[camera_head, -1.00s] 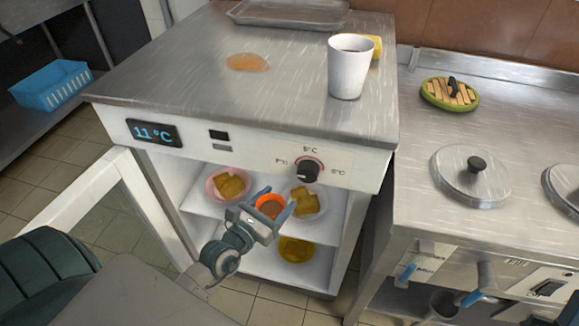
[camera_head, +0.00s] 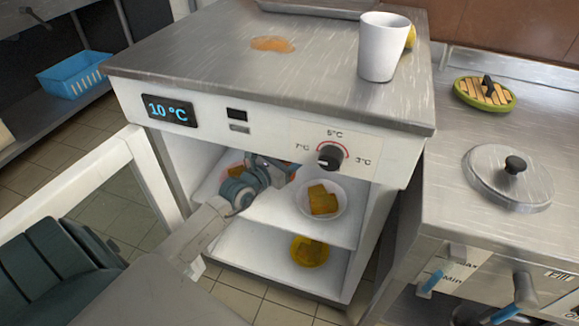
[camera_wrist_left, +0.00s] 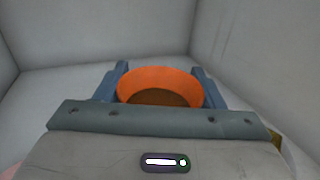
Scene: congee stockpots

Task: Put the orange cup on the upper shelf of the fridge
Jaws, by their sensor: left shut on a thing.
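The orange cup (camera_wrist_left: 160,86) is held between the blue fingers of my left gripper (camera_wrist_left: 160,92) in the left wrist view, with brown contents inside. In the head view my left gripper (camera_head: 272,168) reaches through the open front of the fridge (camera_head: 270,120), above the upper shelf (camera_head: 275,212). There my gripper and the fridge's front panel largely hide the cup. I cannot tell whether the cup touches the shelf. My right gripper is not in view.
A plate with yellow-brown food (camera_head: 322,200) stands at the right on the upper shelf. Another piece of food (camera_head: 236,171) shows partly behind my gripper. A yellow dish (camera_head: 309,251) sits on the lower level. The fridge door (camera_head: 150,165) stands open at left.

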